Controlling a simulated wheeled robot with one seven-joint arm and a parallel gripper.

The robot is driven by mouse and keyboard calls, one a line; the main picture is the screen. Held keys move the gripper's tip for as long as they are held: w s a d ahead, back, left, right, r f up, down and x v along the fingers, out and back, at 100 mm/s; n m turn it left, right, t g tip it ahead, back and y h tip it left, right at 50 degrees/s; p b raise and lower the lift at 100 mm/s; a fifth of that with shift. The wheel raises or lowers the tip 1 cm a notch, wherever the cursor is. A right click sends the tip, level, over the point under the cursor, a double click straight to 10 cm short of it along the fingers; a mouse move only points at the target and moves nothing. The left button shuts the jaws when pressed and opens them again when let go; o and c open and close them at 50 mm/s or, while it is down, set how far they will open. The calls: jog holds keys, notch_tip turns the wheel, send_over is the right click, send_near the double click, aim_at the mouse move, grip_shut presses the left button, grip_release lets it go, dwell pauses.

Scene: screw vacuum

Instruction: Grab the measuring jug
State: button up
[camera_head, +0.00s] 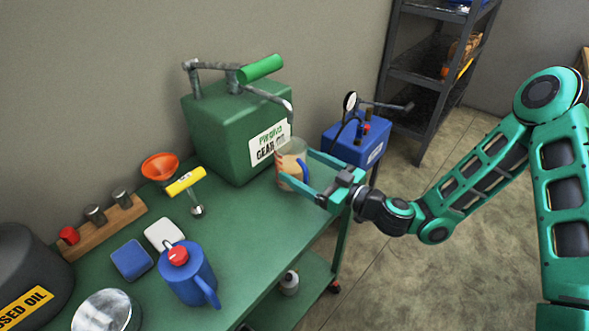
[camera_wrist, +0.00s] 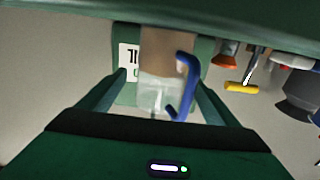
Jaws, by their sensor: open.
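The measuring jug (camera_head: 292,160) is a clear vessel with tan contents and a blue handle. It stands on the green bench in front of the green gear oil tank (camera_head: 232,130). My gripper (camera_head: 296,173) is open, its two green fingers reaching to either side of the jug. In the wrist view the jug (camera_wrist: 163,75) appears upside down between the fingers, its blue handle toward the right finger. A gap shows between each finger and the jug, though I cannot tell exactly how close the handle is to the right finger.
A blue jug with a red cap (camera_head: 187,275), a yellow-handled tool (camera_head: 186,182), an orange funnel (camera_head: 159,166) and a wooden rack (camera_head: 105,225) stand on the bench. A blue pump unit (camera_head: 357,140) is just beyond the jug. The bench's middle is clear.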

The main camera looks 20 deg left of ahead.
aim_at(294, 162)
jog(key=shift+x, duration=1.65)
jog(key=shift+s, duration=0.1)
jog(key=c, duration=1.4)
jog(key=shift+c, duration=1)
jog(key=shift+r, duration=0.2)
